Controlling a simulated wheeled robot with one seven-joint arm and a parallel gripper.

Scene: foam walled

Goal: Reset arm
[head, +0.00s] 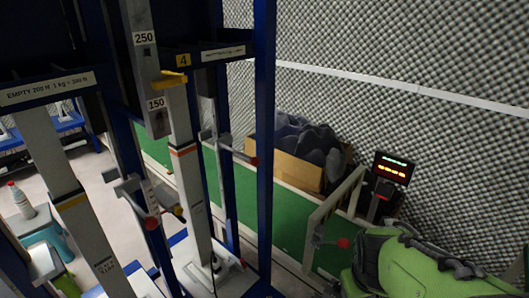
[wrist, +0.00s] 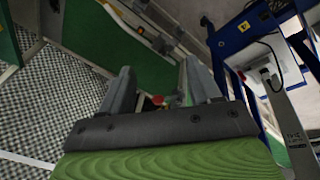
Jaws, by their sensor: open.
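My gripper (wrist: 160,88) shows in the wrist view with its two grey fingers spread apart and nothing held between them. A small red knob (wrist: 157,100) appears in the gap beyond the fingers; I cannot tell its distance. A green part of my arm (head: 425,265) fills the lower right of the head view. My fingers cannot be made out clearly there.
A blue and grey metal frame (head: 264,120) stands at the left and centre. A cardboard box (head: 290,168) with dark foam lies on a green surface (head: 235,185) behind. A lit display (head: 393,168) stands near a patterned foam wall (head: 440,60).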

